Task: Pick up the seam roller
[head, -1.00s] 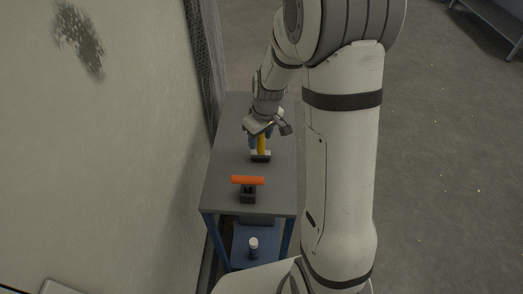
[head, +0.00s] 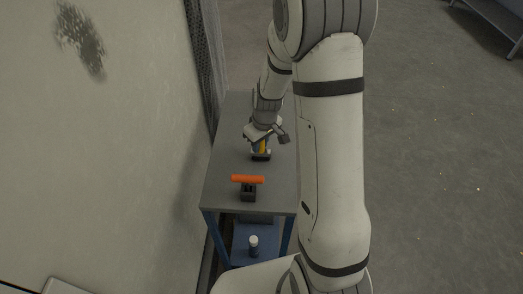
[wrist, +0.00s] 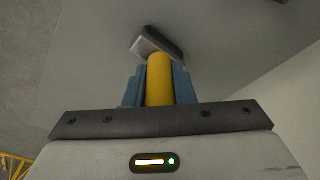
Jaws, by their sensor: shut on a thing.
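A tool with an upright yellow handle (wrist: 160,80) and a dark, partly silver head (head: 261,156) stands on the grey table. The head (wrist: 157,43) shows beyond the fingertips, at or very near the tabletop. The fingers hide part of the handle.
An orange bar on a black base (head: 248,187) stands nearer on the same grey table (head: 225,165). A bottle with a white cap (head: 253,246) stands on the blue lower shelf. A wall (head: 130,150) runs close along the table's left side.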

